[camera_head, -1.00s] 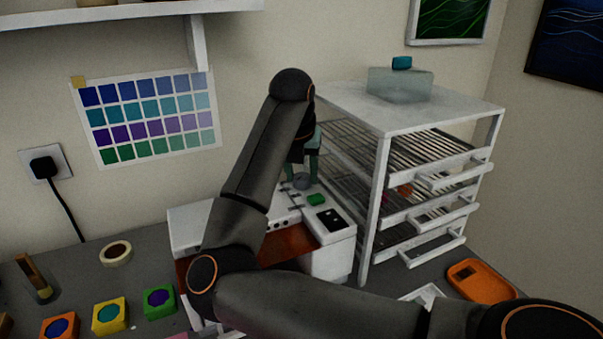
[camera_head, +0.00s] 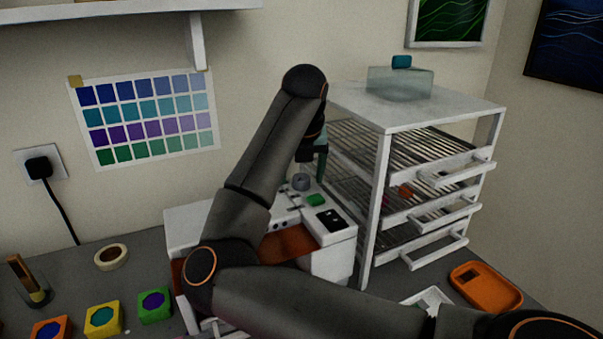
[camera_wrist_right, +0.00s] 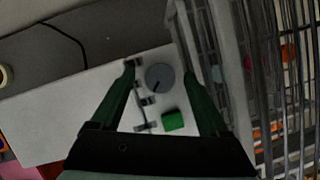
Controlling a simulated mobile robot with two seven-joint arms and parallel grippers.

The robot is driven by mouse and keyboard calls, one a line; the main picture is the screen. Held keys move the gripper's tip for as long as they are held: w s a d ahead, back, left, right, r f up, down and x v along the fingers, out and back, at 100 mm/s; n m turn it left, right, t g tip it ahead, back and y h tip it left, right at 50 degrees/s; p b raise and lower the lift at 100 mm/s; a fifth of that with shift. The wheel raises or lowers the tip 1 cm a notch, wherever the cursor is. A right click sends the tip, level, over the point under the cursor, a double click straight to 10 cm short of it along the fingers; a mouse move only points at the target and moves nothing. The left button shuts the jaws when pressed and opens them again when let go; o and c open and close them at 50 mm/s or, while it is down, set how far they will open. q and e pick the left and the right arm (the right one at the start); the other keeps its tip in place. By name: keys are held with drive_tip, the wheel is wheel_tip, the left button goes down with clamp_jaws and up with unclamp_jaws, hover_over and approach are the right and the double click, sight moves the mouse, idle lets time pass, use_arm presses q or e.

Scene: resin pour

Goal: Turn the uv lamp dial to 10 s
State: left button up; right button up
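The UV lamp (camera_head: 185,222) is a white box on the grey bench, partly hidden behind my right arm. Its grey round dial (camera_head: 301,182) sits on top, beside a green button (camera_head: 316,200). In the right wrist view the dial (camera_wrist_right: 159,77) shows a dark pointer mark toward its lower left, with small marks along its left side. My right gripper (camera_head: 313,168) is above and slightly right of the dial. Its two green fingers are apart, one on each side of the dial in the wrist view, with visible gaps and nothing held. My left gripper is out of view.
A white drying rack (camera_head: 378,185) with wire shelves stands close to the right of the lamp and gripper. An orange tray (camera_head: 486,287) lies at right. Colour pots, including a green one (camera_head: 154,306), and a tape roll (camera_head: 111,257) are at left.

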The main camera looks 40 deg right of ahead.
drive_tip(key=shift+r, duration=0.1)
drive_tip(key=v, duration=1.2)
drive_tip(key=shift+r+b, duration=0.15)
drive_tip(key=shift+b, duration=0.15)
drive_tip(key=shift+a, duration=0.15)
